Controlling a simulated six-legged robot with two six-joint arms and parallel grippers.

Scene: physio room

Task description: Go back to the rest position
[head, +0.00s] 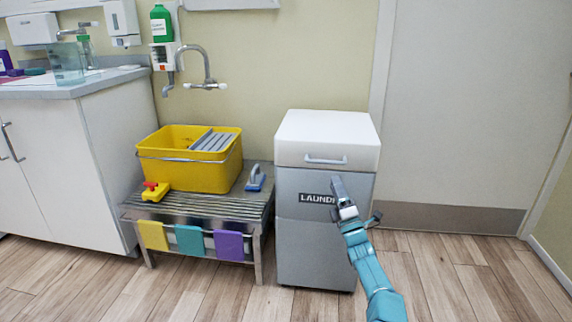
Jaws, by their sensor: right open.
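My right gripper (355,203) is in front of the laundry bin (312,245), at the end of a teal arm that comes in from the lower right. It is open, with one finger pointing up and the other out to the right. I see nothing between the fingers. It covers the end of the bin's "LAUNDRY" label. Whether it touches the bin front, I cannot tell. My left gripper is not in view.
A low slatted metal bench (200,202) left of the bin holds a yellow bucket (190,175) and a blue-handled brush (256,180). Three cloths hang on its front. A white cabinet (95,165) stands at left. Wooden floor (450,275) is clear at right, before a grey door (475,110).

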